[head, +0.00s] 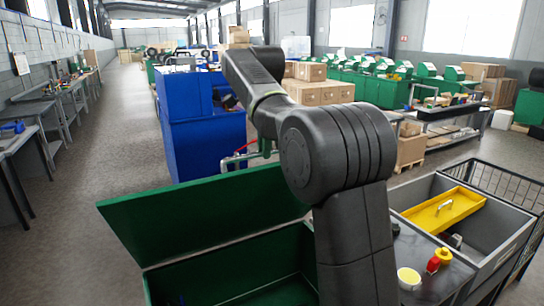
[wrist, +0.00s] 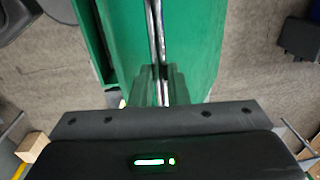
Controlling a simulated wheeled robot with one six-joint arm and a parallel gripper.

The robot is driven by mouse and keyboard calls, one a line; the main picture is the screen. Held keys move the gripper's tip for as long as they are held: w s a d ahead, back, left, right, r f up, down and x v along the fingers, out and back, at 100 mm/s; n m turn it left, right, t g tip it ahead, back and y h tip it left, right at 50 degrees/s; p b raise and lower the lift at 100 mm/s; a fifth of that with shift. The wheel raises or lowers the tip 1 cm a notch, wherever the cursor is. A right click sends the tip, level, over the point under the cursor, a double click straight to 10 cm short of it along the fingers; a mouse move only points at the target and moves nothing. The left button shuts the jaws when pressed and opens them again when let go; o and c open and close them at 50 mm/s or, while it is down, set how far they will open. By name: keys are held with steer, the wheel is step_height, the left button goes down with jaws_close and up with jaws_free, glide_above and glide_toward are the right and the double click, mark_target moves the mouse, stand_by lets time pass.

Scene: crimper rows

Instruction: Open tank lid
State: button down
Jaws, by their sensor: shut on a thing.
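The green tank lid (head: 205,215) stands raised and tilted on the near green tank (head: 290,292), whose inside partly shows below it. My arm covers the right part of the lid and tank. In the wrist view the green lid (wrist: 203,45) fills the middle.
A blue machine (head: 200,120) stands behind the lid. A grey bin (head: 420,208) with a yellow tray (head: 440,212) is right of the tank, beside red and yellow knobs (head: 437,262). Workbenches (head: 22,140) line the left. The floor (head: 90,200) between is clear.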

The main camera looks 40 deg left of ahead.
steer(key=shift+w+a+f, duration=0.15)
steer(key=shift+a+f, duration=0.05)
steer(key=shift+a, duration=0.4)
steer(key=c, duration=1.8)
jaws_free()
steer(key=shift+c, duration=0.2)
steer(key=o, duration=0.4)
steer(key=shift+w+a+f, duration=0.1)
steer(key=shift+a+f, duration=0.05)
steer(key=shift+a, duration=0.15)
steer(key=shift+o, duration=0.2)
steer(key=shift+w+a+f, duration=0.1)
steer(key=shift+w+a, duration=0.05)
steer(key=shift+a, duration=0.15)
steer(key=shift+d+r, duration=0.3)
